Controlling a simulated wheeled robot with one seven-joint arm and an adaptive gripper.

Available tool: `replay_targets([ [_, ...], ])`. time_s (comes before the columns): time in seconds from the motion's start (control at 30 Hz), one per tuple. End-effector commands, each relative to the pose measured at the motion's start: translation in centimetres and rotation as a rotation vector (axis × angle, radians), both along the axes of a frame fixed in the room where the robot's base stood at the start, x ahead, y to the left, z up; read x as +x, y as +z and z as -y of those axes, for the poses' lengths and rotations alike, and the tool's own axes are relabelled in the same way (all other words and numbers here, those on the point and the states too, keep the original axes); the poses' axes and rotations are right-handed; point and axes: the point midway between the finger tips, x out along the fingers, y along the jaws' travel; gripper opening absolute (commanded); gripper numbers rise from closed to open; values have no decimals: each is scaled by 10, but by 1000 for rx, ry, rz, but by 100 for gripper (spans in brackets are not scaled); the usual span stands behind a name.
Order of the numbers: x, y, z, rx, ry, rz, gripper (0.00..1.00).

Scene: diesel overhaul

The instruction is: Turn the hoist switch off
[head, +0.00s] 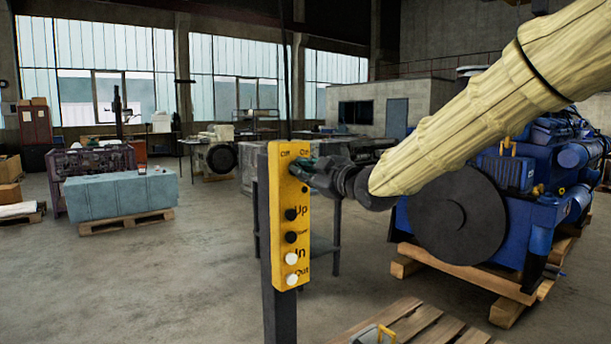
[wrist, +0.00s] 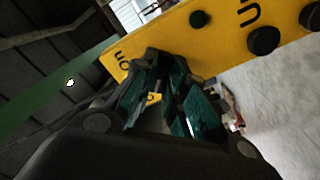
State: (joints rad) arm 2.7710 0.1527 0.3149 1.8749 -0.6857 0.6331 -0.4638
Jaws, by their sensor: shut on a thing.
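A yellow hoist pendant box (head: 283,240) is fixed upright on a dark post in the head view. "Off" and "On" labels are at its top, the switch between them. The pendant face also shows tilted across the wrist view (wrist: 228,35). My gripper (head: 303,170) comes from the right and has its fingertips at the top of the pendant face, just below the labels. In the wrist view its dark teal fingers (wrist: 166,62) meet the face and are shut on the hoist switch. The switch itself is hidden by the fingers, so its setting cannot be told.
Below the gripper are a small dark button (head: 304,189), black buttons (head: 291,214) and white buttons (head: 291,258). A blue engine (head: 515,172) stands on wooden supports at the right, behind my arm. A wooden pallet (head: 425,325) lies in front.

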Motion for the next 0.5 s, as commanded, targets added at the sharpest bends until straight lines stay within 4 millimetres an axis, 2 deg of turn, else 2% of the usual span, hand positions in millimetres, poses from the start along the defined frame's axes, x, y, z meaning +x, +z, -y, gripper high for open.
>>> replay_targets([
  [0.43,0,-2,1,-8,-1,3,0],
  [0.47,0,-2,1,-8,-1,3,20],
  [0.5,0,-1,1,-8,-1,3,27],
])
